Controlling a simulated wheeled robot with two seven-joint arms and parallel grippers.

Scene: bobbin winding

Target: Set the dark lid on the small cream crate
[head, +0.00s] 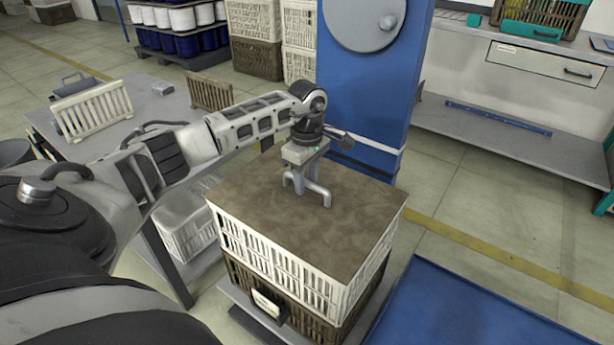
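A cream slatted crate (290,262) stands on a darker brown crate (300,317) at the lower centre. A flat dark brown lid (255,205) covers the top of the cream crate and looks level and flush with its rim. My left gripper (308,190) points down over the middle of the lid, with its grey fingers at or just above the surface. Grey prongs there overlap, so I cannot tell fingers from a possible handle, or whether they grip anything. My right gripper is not in view.
A blue column (362,90) stands right behind the crates. A grey table (120,110) with a cream rack (92,108) is at left, with another cream crate (187,232) below. A blue mat (470,310) lies at lower right. A workbench (520,55) is at back right.

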